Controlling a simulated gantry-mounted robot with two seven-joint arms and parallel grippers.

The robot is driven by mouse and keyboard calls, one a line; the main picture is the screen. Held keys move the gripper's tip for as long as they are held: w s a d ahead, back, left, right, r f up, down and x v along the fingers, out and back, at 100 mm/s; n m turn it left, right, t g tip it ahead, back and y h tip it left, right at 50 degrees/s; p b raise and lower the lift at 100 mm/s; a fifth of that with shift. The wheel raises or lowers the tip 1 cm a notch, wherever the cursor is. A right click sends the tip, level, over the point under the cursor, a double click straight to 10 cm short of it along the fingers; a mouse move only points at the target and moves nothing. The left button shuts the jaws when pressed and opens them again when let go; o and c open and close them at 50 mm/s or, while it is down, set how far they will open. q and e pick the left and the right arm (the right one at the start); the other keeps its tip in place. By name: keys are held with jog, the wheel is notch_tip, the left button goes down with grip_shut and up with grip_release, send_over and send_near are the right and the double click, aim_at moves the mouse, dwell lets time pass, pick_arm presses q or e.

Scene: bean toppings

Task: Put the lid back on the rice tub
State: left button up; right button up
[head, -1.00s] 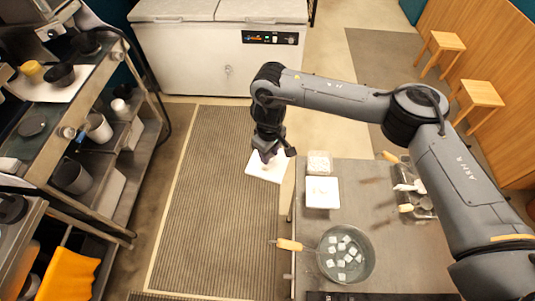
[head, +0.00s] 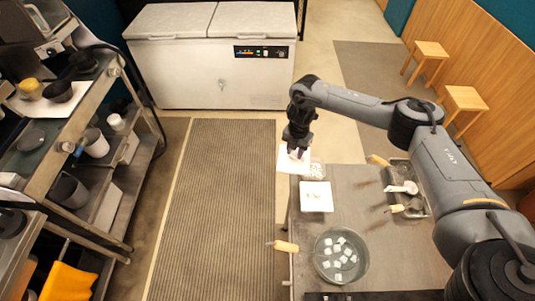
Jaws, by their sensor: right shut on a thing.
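The white square lid (head: 287,160) hangs from my right gripper (head: 297,152), which is shut on it. I cannot tell how high the lid is above the tub. My left gripper is not in view.
A metal tray (head: 410,190) with handled tools is to the right.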

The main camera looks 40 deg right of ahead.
jog(key=s+d+n, duration=0.1)
jog(key=s+d, duration=0.3)
jog(key=d, duration=0.3)
notch_tip(320, 180, down, 7)
jog(key=d+b, duration=0.1)
jog(key=b, duration=0.4)
jog(key=shift+s+f, duration=0.15)
jog(key=shift+s, duration=0.1)
jog(key=shift+d, duration=0.1)
dwell(1.1)
jog(key=shift+f+p, duration=0.4)
dwell(1.4)
jog(key=o, duration=1.7)
jog(key=shift+o, duration=0.2)
